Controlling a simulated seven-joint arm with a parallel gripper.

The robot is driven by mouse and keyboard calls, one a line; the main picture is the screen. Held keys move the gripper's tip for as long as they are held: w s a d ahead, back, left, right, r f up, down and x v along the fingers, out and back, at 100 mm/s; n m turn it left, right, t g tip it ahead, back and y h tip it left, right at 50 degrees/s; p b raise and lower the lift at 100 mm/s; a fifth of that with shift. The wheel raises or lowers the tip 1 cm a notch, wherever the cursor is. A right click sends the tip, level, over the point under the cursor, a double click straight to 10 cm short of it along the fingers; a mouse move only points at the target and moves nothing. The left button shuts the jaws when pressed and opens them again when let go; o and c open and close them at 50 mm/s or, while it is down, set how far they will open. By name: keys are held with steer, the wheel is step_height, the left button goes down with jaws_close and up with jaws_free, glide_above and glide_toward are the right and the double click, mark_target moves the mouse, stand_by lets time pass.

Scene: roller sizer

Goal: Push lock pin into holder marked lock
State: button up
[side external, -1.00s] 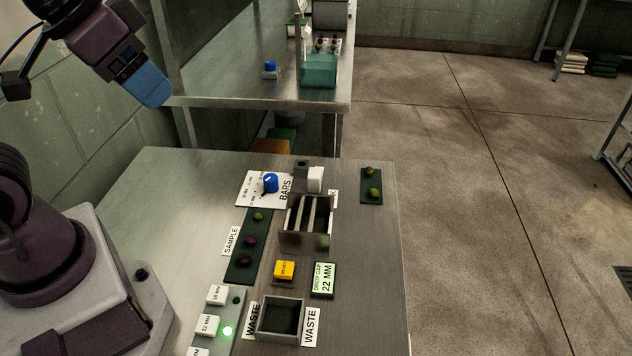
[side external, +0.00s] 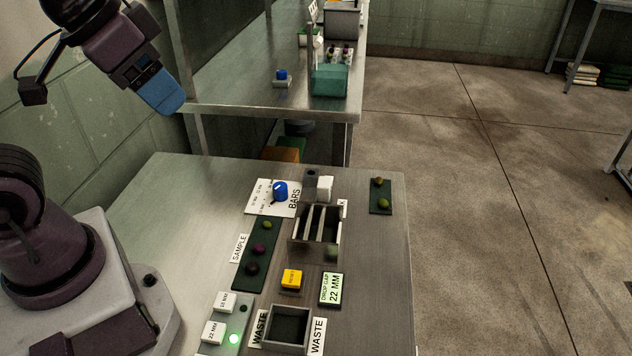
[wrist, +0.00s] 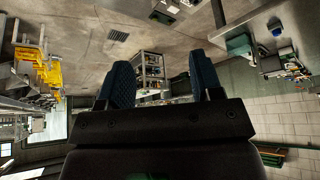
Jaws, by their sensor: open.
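A small dark grey block (side external: 311,180) and a white block (side external: 325,188) stand side by side at the back end of the slotted bar unit (side external: 316,236). A white label (side external: 343,209) beside them is mostly hidden, and I cannot read it as "lock". I cannot tell for sure which piece is the lock pin and which is its holder. My gripper (side external: 161,92), with blue fingers, is high at the upper left, well away from these blocks. In the wrist view my gripper (wrist: 161,82) is open, with nothing between its fingers.
A blue knob (side external: 280,191) marked BARS sits left of the blocks. The green sample strip (side external: 256,254), yellow button (side external: 291,279), 22 MM display (side external: 331,289) and waste box (side external: 287,327) lie nearer. A dark pad (side external: 381,196) with small fruits is at the right.

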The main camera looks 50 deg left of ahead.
step_height(320, 180, down, 2)
steer(key=w+g, duration=0.1)
steer(key=m+g, duration=0.5)
steer(key=m, duration=1.5)
glide_above(324, 181)
steer(key=s, duration=0.2)
steer(key=f, duration=1.8)
steer(key=shift+s+d+f, duration=0.15)
steer(key=shift+d, duration=0.05)
steer(key=f+m, duration=0.2)
steer(key=f, duration=0.2)
steer(key=w+f+m, duration=0.1)
steer(key=f+m, duration=0.1)
steer(key=f, duration=0.1)
steer(key=w+f+m, duration=0.1)
steer(key=f+m, duration=0.2)
steer(key=f, duration=0.1)
steer(key=shift+w+a+f, duration=0.15)
steer(key=shift+f, duration=0.2)
steer(key=c, duration=1)
